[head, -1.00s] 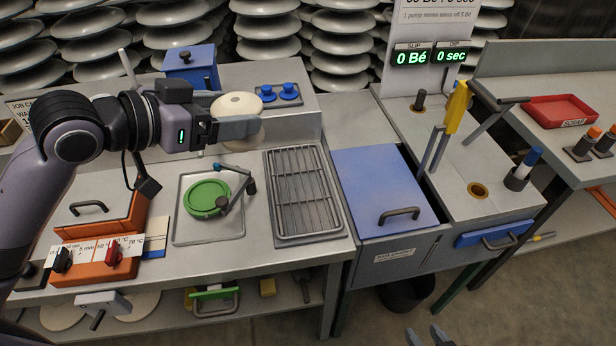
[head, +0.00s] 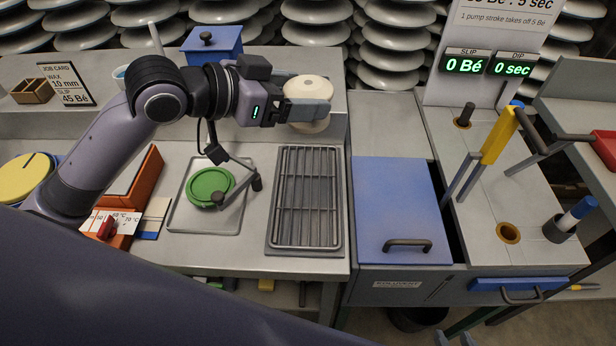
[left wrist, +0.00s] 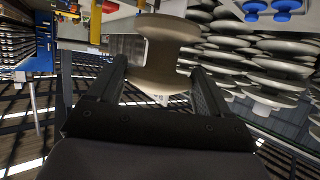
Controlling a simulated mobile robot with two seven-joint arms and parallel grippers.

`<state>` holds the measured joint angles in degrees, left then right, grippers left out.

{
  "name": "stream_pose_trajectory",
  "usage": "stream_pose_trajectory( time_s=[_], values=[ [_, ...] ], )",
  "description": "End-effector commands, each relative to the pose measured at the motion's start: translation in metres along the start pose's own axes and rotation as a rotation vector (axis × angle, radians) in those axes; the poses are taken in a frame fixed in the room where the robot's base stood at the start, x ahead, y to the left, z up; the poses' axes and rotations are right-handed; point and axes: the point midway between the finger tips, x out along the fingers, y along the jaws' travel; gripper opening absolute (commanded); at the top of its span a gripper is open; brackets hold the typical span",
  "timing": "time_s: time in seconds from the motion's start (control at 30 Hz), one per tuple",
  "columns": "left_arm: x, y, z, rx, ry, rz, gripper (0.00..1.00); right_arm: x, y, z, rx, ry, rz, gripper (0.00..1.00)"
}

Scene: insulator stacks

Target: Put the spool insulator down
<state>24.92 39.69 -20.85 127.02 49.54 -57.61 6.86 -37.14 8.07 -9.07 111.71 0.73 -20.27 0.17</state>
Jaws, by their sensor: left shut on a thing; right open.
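The spool insulator (head: 308,86) is cream-white with a small hole in its top. My left gripper (head: 318,108) is shut on it and holds it upright in the air, above the back end of the wire rack (head: 306,215). In the left wrist view the spool (left wrist: 160,65) sits between the two fingers, its wide flanges showing above and below its narrow waist. The rack lies empty on the bench. My right gripper (head: 454,341) shows only as fingertips at the bottom edge, apart and empty.
Left of the rack is a tray (head: 178,222) with a green disc (head: 209,187) and a jointed arm. A blue-lidded tank (head: 395,205) stands right of the rack. A blue box (head: 212,48) stands behind. A yellow-handled tool (head: 498,137) stands upright at the right.

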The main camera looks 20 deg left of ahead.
Motion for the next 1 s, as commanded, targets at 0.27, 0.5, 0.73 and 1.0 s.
stream_pose_trajectory(
  time_s=[0.27, 0.5, 0.73, 1.0],
  values=[
    [0.028, 0.001, 0.071, -0.006, -0.003, 0.0, 0.24, 0.005, -0.001, 0.007, 0.0, -0.001, -0.001, 0.43],
    [0.048, 0.0, 0.116, -0.002, 0.001, -0.001, 0.24, 0.008, -0.001, 0.011, 0.0, -0.001, -0.002, 0.43],
    [0.055, 0.0, 0.133, 0.0, 0.002, -0.001, 0.24, 0.009, -0.001, 0.013, 0.0, -0.001, -0.002, 0.43],
    [0.068, 0.0, 0.165, 0.0, 0.004, -0.002, 0.24, 0.011, -0.001, 0.016, 0.001, -0.002, -0.002, 0.43]
  ],
)
